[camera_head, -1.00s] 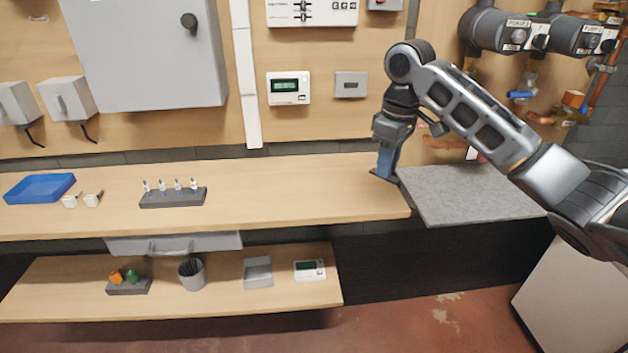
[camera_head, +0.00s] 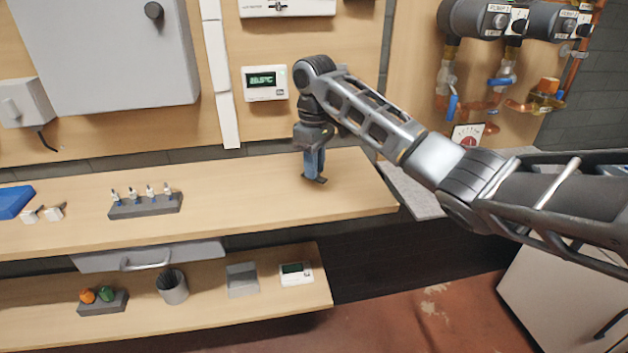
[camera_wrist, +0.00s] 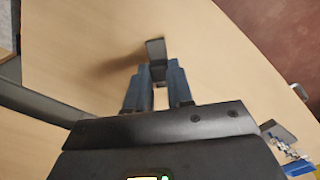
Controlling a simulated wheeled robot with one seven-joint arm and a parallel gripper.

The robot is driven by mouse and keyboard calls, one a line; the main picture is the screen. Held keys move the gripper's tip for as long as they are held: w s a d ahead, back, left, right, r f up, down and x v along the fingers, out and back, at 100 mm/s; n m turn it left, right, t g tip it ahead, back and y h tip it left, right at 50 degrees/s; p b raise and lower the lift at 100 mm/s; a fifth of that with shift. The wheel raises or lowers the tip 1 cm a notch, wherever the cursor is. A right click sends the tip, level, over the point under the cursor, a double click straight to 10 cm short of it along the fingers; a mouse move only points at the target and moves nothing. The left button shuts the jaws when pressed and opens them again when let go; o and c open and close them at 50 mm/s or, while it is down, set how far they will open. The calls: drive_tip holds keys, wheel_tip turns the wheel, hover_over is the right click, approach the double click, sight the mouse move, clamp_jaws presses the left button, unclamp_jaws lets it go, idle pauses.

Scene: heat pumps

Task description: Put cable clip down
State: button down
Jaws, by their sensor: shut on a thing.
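My gripper (camera_head: 314,172) is shut on a small dark clip (camera_wrist: 155,47), which I take to be the cable clip. In the wrist view the clip sits between the blue fingers of my gripper (camera_wrist: 158,72) and juts out past their tips. In the head view my gripper points down at the right part of the upper wooden shelf (camera_head: 245,205). The clip's dark lower end (camera_head: 318,180) shows at the fingertips, close to the wood. I cannot tell whether it touches the shelf. The fingers hide part of the clip.
A dark holder (camera_head: 145,206) with several small upright items, two small white pieces (camera_head: 54,212) and a blue tray (camera_head: 14,201) stand to the left. A grey mat (camera_head: 415,195) lies beyond the shelf's right end. The wood around my gripper is clear.

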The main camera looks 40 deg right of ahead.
drive_tip(key=shift+a+f+p, duration=0.1)
drive_tip(key=shift+f+p, duration=0.2)
drive_tip(key=shift+f, duration=1.8)
drive_tip(key=c, duration=1)
unclamp_jaws()
wheel_tip(320, 180, up, 12)
drive_tip(key=shift+r, duration=0.1)
